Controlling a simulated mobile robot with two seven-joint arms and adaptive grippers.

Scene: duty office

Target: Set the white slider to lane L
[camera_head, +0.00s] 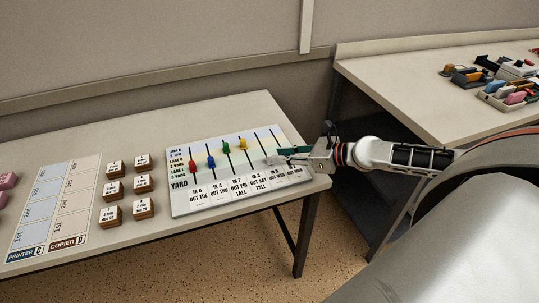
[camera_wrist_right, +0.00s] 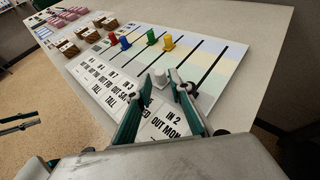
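The white slider (camera_head: 270,161) is near the front end of its slot on the slider board (camera_head: 216,140), by the row beside the lane L label. In the right wrist view the white slider (camera_wrist_right: 160,77) shows between the tips of my right gripper (camera_wrist_right: 160,88). The dark green fingers are apart, with a gap around the knob; I cannot tell if either touches it. In the head view my right gripper (camera_head: 282,155) reaches in low from the right. In the right wrist view my left gripper (camera_wrist_right: 17,122) shows at the left edge, its fingers apart and empty.
Red (camera_head: 193,166), blue (camera_head: 211,162), green (camera_head: 226,147) and yellow (camera_head: 242,144) sliders stand left of the white one. Wooden labelled blocks (camera_head: 142,184) and a printed sheet (camera_head: 60,200) lie further left. A second table (camera_head: 400,85) holds trays at right.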

